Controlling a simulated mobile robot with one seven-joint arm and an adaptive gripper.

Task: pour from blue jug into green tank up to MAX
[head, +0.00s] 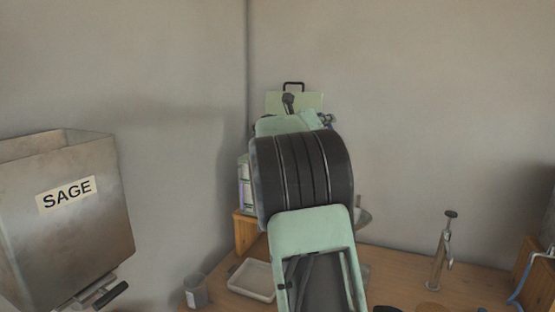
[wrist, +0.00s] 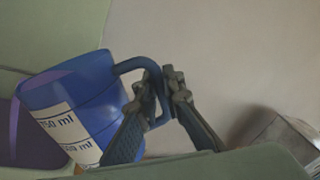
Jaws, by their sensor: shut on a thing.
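The blue jug (wrist: 80,105) shows in the wrist view, tilted, with a white label; "750 ml" is readable. My gripper (wrist: 163,85) is shut on the jug's blue handle (wrist: 130,66). The jug is beside and partly in front of a green-walled opening with a dark purple interior (wrist: 8,128), apparently the green tank. A pale green panel (wrist: 50,30) rises behind it. In the head view, a pale green panel with a black handle (head: 308,101), apparently the tank's lid, stands up behind my arm. My arm hides the jug and most of the tank there. No MAX mark or liquid level is visible.
A metal hopper labelled SAGE (head: 70,215) stands at left. A white tray (head: 252,279) and a grey cup (head: 195,291) sit on the wooden table (head: 400,275). A metal upright tool (head: 442,250) stands at right. Walls close off the back corner.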

